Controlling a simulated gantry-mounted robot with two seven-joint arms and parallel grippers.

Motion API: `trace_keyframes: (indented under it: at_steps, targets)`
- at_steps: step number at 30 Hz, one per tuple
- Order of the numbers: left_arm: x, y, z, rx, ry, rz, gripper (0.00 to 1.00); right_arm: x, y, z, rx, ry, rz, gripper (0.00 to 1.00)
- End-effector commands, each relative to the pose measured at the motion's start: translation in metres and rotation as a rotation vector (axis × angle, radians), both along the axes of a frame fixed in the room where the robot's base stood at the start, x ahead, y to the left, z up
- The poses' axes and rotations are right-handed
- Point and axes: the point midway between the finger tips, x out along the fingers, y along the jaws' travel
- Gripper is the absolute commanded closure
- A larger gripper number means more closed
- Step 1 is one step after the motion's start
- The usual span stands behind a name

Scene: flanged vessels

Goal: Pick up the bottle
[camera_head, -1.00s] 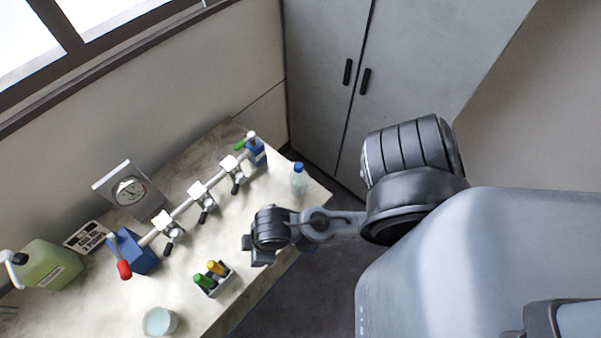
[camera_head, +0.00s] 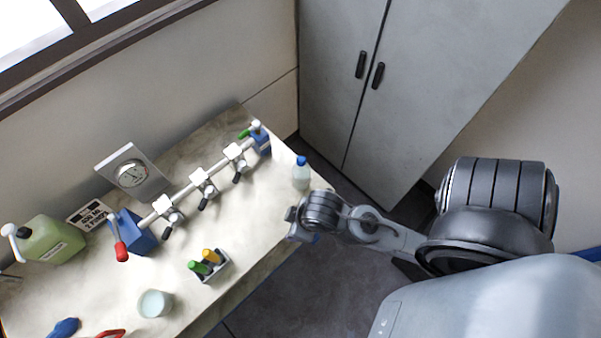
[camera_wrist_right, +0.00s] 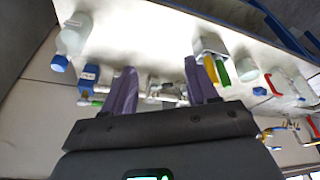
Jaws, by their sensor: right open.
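The bottle (camera_head: 301,174), pale and clear with a blue cap, stands upright near the table's right edge. It also shows at the upper left of the right wrist view (camera_wrist_right: 73,38), outside the fingers. My right gripper (camera_head: 296,229) is near the same edge, in front of the bottle and apart from it. In the wrist view its two purple fingers (camera_wrist_right: 162,85) are spread with nothing held between them. My left gripper is not in view.
A pipe manifold (camera_head: 203,184) with several valves runs across the table behind the gripper. A small holder (camera_head: 212,270) with green and yellow items, a cup (camera_head: 155,303) and a green jug (camera_head: 52,240) stand to the left. Grey cabinets are behind.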

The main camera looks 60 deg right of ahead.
Motion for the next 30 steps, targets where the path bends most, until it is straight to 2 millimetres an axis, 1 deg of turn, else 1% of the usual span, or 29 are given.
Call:
trace_keyframes:
  at_steps: [9, 11, 15, 17, 18, 26, 30]
  targets:
    - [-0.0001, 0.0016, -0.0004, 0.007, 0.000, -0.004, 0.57, -0.0003, -0.0014, -0.0002, -0.005, 0.000, 0.003, 0.42]
    - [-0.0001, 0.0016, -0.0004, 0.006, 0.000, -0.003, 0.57, -0.0006, -0.0013, -0.0003, -0.005, 0.001, 0.003, 0.33]
    - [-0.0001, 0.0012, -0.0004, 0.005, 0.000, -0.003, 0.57, -0.0010, -0.0012, -0.0006, -0.004, 0.002, 0.002, 0.11]
    - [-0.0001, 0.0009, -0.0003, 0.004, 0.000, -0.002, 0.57, -0.0011, -0.0010, -0.0006, -0.003, 0.003, 0.001, 0.02]
    - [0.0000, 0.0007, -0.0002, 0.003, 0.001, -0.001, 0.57, -0.0012, -0.0008, -0.0006, -0.003, 0.003, 0.000, 0.00]
    - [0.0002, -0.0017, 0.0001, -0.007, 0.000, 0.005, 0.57, -0.0006, 0.0003, -0.0001, -0.002, 0.000, 0.011, 0.00]
    - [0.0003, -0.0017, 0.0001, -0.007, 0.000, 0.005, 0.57, 0.0012, 0.0003, 0.0004, -0.036, -0.012, 0.119, 0.00]
